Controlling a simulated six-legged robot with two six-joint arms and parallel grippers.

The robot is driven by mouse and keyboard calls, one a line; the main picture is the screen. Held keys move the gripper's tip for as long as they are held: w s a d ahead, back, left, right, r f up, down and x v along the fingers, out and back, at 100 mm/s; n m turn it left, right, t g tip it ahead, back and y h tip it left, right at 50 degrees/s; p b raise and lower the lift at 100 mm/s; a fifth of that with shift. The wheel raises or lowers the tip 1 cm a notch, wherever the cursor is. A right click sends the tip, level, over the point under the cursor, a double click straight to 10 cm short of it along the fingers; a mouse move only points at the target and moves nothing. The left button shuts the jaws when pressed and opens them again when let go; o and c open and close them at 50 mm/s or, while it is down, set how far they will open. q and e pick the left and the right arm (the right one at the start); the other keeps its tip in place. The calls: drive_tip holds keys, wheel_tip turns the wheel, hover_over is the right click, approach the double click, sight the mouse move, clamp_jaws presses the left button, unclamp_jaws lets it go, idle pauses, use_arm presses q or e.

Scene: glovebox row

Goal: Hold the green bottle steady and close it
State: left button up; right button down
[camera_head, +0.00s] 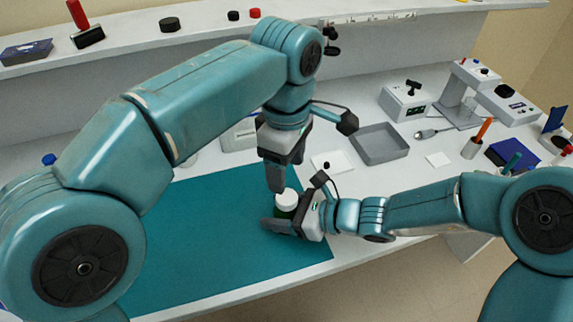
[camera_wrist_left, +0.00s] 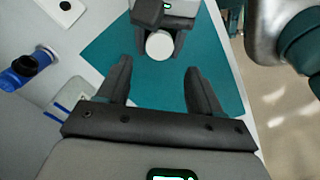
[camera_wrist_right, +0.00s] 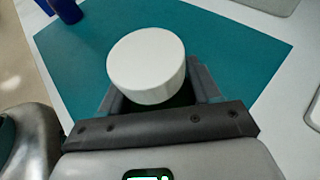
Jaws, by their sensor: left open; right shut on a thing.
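The green bottle (camera_head: 283,213) stands upright over the front right of the teal mat, with a white cap (camera_head: 287,199) on its top. The cap also shows in the left wrist view (camera_wrist_left: 160,45) and large in the right wrist view (camera_wrist_right: 146,66). I cannot tell how tightly the cap sits. My right gripper (camera_head: 284,222) is shut around the bottle's body from the right; its fingers hide most of the green. My left gripper (camera_head: 279,182) points down, open and empty, just above and beside the cap. In the left wrist view the cap lies beyond its fingertips (camera_wrist_left: 158,72).
The teal mat (camera_head: 215,225) is mostly clear. A grey tray (camera_head: 380,144), white pads, a spoon (camera_head: 430,133) and a pen cup (camera_head: 471,148) lie behind and right. A shelf (camera_head: 130,44) runs along the back.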

sight(286, 197)
use_arm(q)
wheel_tip(286, 197, down, 8)
drive_tip(key=shift+f, duration=0.1)
idle(0.4)
drive_tip(key=shift+c, duration=0.3)
drive_tip(key=c, duration=1)
drive_tip(key=m, duration=0.3)
drive_tip(key=o, duration=1.1)
drive_tip(key=shift+o, duration=0.2)
drive_tip(key=shift+r, duration=2.35)
drive_tip(key=shift+c, duration=0.4)
